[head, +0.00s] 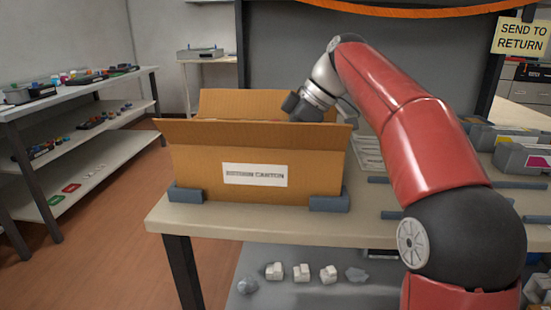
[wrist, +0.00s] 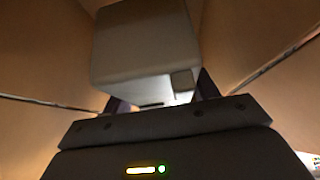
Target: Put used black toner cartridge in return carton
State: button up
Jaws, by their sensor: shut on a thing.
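The return carton (head: 215,155) is an open brown cardboard box with a white label, standing on the table with its flaps spread. My arm reaches over its right side, and my gripper's fingers are hidden behind the front wall in the head view. In the wrist view my gripper (wrist: 161,94) is shut on a boxy grey-looking toner cartridge (wrist: 145,45), with brown carton walls around it. The cartridge is hidden in the head view, and its true colour is hard to tell in the shade. I cannot tell whether it touches the carton floor.
Grey corner blocks (head: 329,204) sit at the carton's base. More boxy cartridges (head: 522,158) stand at the table's right, near grey rails. A "SEND TO RETURN" sign (head: 521,37) hangs at the upper right. Shelves (head: 75,150) with small items stand at left.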

notch_tip(320, 180, down, 2)
jog(key=shift+w, duration=0.15)
jog(key=shift+r, duration=0.1)
jog(key=shift+f+b, duration=0.6)
jog(key=o, duration=1.3)
jog(key=shift+o, duration=0.2)
